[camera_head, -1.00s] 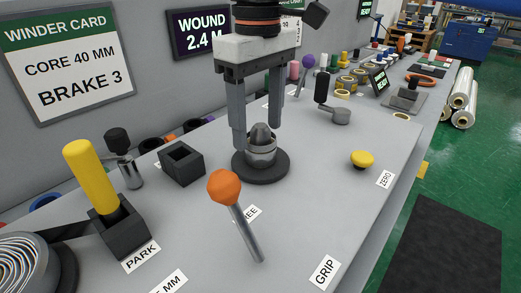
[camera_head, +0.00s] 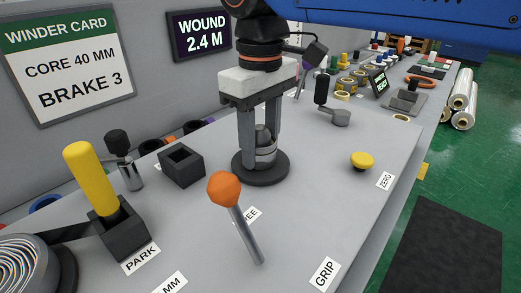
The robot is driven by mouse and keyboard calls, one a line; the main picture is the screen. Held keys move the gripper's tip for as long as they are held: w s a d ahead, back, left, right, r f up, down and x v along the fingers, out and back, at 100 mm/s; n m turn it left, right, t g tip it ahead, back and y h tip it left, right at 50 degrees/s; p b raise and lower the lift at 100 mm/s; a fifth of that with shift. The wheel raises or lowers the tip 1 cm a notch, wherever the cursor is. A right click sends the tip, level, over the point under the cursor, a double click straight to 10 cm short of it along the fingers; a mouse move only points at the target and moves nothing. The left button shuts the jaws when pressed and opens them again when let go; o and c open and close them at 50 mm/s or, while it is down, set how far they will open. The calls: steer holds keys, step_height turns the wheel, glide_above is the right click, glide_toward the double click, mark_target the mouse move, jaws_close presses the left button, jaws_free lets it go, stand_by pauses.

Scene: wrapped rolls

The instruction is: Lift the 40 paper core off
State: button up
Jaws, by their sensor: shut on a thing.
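The 40 paper core (camera_head: 267,156) looks like a short pale grey sleeve around a dark, cone-topped spindle (camera_head: 263,131). It stands upright on a round black base (camera_head: 277,175) in the middle of the bench. My gripper (camera_head: 260,160) points straight down over it, with one finger on each side of the sleeve. The fingers are shut on it, low down and close above the base. The fingers hide much of the sleeve, and I cannot see any gap under it.
An orange-knobbed lever (camera_head: 225,188) rises in front of the base. A black square socket (camera_head: 182,165) stands left. A yellow-handled lever (camera_head: 92,180) sits in the PARK block. A yellow button (camera_head: 362,160) and black-handled crank (camera_head: 338,112) are right.

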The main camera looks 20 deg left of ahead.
step_height(320, 180, up, 10)
steer(key=shift+r, duration=0.1)
stand_by(0.4)
steer(key=shift+r, duration=0.15)
stand_by(0.3)
stand_by(0.3)
